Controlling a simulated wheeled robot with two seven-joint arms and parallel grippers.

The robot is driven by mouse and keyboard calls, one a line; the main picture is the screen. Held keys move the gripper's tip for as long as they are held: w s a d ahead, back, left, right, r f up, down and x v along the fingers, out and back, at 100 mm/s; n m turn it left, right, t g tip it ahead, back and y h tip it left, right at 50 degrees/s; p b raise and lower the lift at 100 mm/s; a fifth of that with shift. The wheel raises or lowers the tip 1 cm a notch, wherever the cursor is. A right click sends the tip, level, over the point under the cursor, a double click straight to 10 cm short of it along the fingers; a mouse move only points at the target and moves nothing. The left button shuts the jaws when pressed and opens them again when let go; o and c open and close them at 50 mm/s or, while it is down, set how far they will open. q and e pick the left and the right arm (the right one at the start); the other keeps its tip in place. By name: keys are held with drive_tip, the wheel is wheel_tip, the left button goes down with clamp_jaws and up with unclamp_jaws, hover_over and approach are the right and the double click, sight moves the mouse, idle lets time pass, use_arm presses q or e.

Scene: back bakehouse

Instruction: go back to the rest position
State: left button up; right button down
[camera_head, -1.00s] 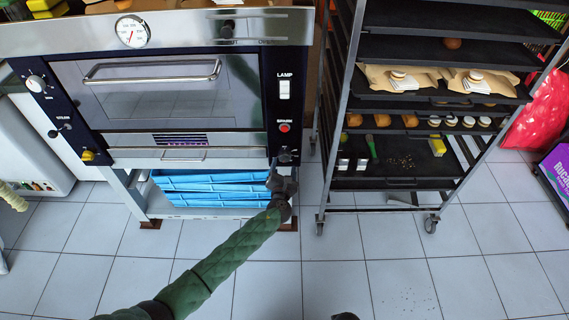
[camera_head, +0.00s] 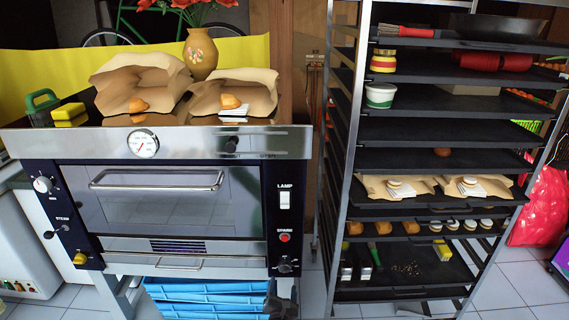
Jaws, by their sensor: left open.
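My left gripper (camera_head: 273,287) shows at the bottom edge, dark grey, in front of the lower right of the oven (camera_head: 165,215) and close to the blue crates (camera_head: 205,300) under it. Its jaws are open, and I see nothing held in them. Most of my left arm is below the picture. My right gripper is not in view.
The tall rack (camera_head: 345,180) at right holds trays, a white tub (camera_head: 380,96) and a red-handled brush (camera_head: 403,31).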

use_arm(q)
drive_tip(key=s+a+f+n+g+y, duration=0.2)
drive_tip(key=a+f+n+g, duration=0.25)
drive_tip(key=n, duration=1.25)
drive_tip(key=s+a+f+n+g+y, duration=0.1)
drive_tip(key=s+a+f+n+g, duration=0.3)
drive_tip(key=n, duration=1.2)
drive_tip(key=s+a+f+n+g, duration=0.2)
drive_tip(key=s+f, duration=0.4)
drive_tip(key=s, duration=0.7)
drive_tip(key=s+a+f+n+g+h, duration=0.1)
drive_tip(key=s+a+f+n+g, duration=0.2)
drive_tip(key=s+f, duration=0.4)
drive_tip(key=s+a+f+n+g+h, duration=0.1)
drive_tip(key=s+f, duration=0.5)
drive_tip(key=s, duration=1.5)
drive_tip(key=shift+s+a+f+n+g, duration=0.25)
drive_tip(key=shift+a+n+g, duration=0.55)
drive_tip(key=shift+a+g, duration=0.3)
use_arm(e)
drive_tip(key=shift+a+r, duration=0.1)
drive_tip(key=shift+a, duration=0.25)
